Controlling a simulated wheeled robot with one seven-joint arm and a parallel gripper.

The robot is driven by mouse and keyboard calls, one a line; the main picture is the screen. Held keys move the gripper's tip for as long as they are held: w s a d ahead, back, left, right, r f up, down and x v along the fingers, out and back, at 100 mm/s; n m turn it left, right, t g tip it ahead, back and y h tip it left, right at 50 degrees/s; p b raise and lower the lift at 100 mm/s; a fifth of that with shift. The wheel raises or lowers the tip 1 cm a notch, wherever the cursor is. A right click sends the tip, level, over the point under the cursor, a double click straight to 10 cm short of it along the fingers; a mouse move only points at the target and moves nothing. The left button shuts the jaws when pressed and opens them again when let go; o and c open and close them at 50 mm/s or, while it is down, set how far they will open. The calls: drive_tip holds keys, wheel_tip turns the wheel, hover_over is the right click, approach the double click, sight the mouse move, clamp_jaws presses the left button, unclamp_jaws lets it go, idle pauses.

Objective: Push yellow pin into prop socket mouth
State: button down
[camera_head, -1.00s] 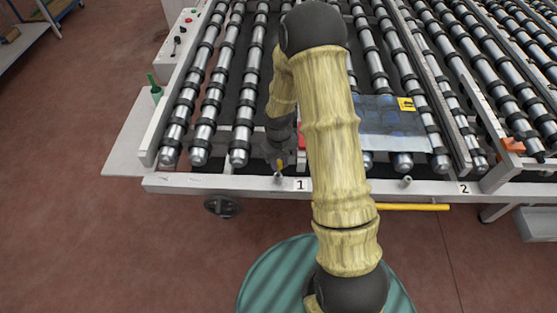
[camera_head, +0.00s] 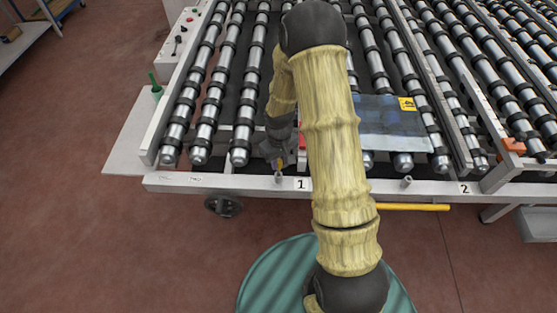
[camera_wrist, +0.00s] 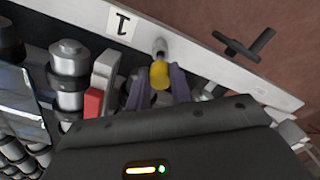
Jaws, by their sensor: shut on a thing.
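My gripper (camera_wrist: 159,88) is shut on the yellow pin (camera_wrist: 159,75), which shows between the two purple-grey fingers in the wrist view. The pin's far end is at or very close to the grey metal socket (camera_wrist: 160,46) on the white rail by the label "1". I cannot tell whether the pin is inside the mouth. In the head view the socket (camera_head: 279,177) stands on the rail just below my gripper (camera_head: 278,160), where only a bit of yellow shows. A second socket (camera_head: 406,182) stands on the rail near the label "2".
The white front rail (camera_head: 240,185) runs across the conveyor's edge. Black-ringed rollers (camera_head: 204,130) lie behind it, with a glass sheet (camera_head: 385,125) at right. A red block (camera_wrist: 93,103) is beside my gripper. A yellow bar (camera_head: 410,207) and a handwheel (camera_head: 223,206) sit below the rail.

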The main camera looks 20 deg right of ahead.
sight(279, 168)
drive_tip(key=shift+f+b, duration=1.75)
drive_tip(key=shift+f, duration=0.55)
idle(0.5)
drive_tip(key=c, duration=1.2)
unclamp_jaws()
drive_tip(key=shift+o, duration=0.2)
drive_tip(key=shift+r, duration=0.15)
wheel_tip(279, 168, up, 17)
drive_tip(key=b, duration=0.3)
drive_tip(key=shift+r, duration=0.1)
drive_tip(key=s+m+t, duration=0.2)
drive_tip(key=s+m, duration=0.1)
drive_tip(key=s, duration=1.1)
drive_tip(key=shift+s+r+m+t, duration=0.2)
drive_tip(key=shift+m+t, duration=0.1)
drive_tip(key=shift+m, duration=0.1)
